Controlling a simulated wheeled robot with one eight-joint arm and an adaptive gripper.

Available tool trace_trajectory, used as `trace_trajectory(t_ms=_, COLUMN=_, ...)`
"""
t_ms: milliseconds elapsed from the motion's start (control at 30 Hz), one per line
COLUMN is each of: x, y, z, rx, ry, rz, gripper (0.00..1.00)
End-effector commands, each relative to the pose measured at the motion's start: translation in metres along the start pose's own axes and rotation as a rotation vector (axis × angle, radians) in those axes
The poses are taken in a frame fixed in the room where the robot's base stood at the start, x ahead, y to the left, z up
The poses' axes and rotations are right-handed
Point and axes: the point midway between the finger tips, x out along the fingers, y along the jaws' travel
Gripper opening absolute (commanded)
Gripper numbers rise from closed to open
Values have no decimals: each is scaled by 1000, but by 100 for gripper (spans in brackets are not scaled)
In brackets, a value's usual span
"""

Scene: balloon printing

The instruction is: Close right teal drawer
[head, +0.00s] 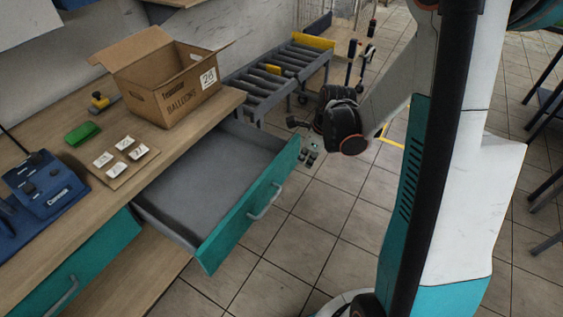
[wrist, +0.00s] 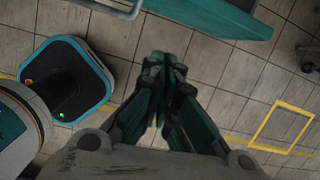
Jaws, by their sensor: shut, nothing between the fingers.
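The right teal drawer (head: 246,214) stands pulled well out from under the wooden table, and its grey inside looks empty. Its front carries a metal bar handle (head: 265,201). In the wrist view the teal front (wrist: 215,14) crosses the top, with part of a handle (wrist: 112,8) at upper left. My gripper (head: 309,153) is beyond the far right end of the drawer front, apart from the handle. In the wrist view my gripper (wrist: 164,68) has its fingers together, empty, over the tiled floor.
The table (head: 186,147) holds a cardboard balloon box (head: 172,92), a green block (head: 82,134), a board with white pieces and a blue device (head: 45,187). Another teal drawer (head: 95,262) is at lower left. A roller conveyor (head: 265,85) stands behind. Floor in front is clear.

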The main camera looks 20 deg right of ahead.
Motion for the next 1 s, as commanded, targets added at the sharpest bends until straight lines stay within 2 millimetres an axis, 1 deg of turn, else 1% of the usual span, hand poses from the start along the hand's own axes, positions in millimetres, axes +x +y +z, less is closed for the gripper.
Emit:
trace_trajectory(t_ms=33, x=8, y=-3, z=-4, rx=45, ry=3, rz=6, gripper=0)
trace_trajectory(t_ms=133, x=15, y=-5, z=-9, rx=105, ry=8, rz=15, gripper=0)
trace_trajectory(t_ms=267, x=24, y=-5, z=-11, rx=126, ry=10, rz=18, gripper=0)
trace_trajectory(t_ms=367, x=36, y=-4, z=-11, rx=124, ry=10, rz=18, gripper=0)
trace_trajectory(t_ms=800, x=121, y=-3, z=-12, rx=121, ry=10, rz=17, gripper=0)
trace_trajectory(t_ms=900, x=123, y=-4, z=4, rx=119, ry=10, rz=17, gripper=0)
trace_trajectory(t_ms=1000, x=125, y=-6, z=16, rx=119, ry=10, rz=17, gripper=0)
